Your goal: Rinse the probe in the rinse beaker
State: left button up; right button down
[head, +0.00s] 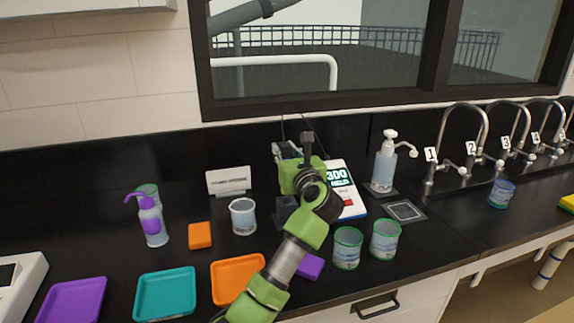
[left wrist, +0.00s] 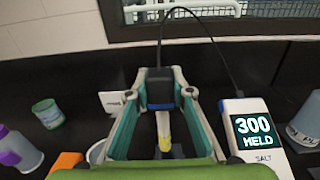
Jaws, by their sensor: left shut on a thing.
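My left gripper (head: 288,150) is above the counter's middle. In the left wrist view its fingers (left wrist: 155,85) are closed around the dark head of the probe (left wrist: 160,92). A pale shaft with a yellow part (left wrist: 164,130) extends below the head, and a black cable runs upward from it. A clear beaker with a white rim (head: 243,216) stands left of the gripper; it may be the rinse beaker, but I read no label. The meter (head: 345,190) reads "300 MELD" to the right. A dark block (head: 286,209) sits below the gripper, partly hidden. My right gripper is not visible.
Two green-rimmed beakers (head: 347,248) (head: 385,240) stand right of my arm, and a blue-rimmed one (head: 502,193) near the taps. A purple wash bottle (head: 152,222), soap dispenser (head: 384,165) and orange block (head: 200,235) stand nearby. Coloured trays (head: 165,294) line the front.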

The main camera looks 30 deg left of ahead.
pick_arm(q)
jog(key=s+a+r+n+g+y+p, duration=0.3)
jog(key=s+a+r+n+g+p, duration=0.15)
jog(key=s+a+p, duration=0.35)
jog(key=shift+g, duration=0.65)
jog(key=f+b, duration=0.1)
jog(key=f, duration=0.1)
jog(key=s+f+b, duration=0.1)
jog(key=f+b, duration=0.1)
jog(key=f, duration=0.1)
jog(key=shift+s, duration=0.2)
jog(key=shift+f+b, duration=0.1)
jog(key=shift+b, duration=0.35)
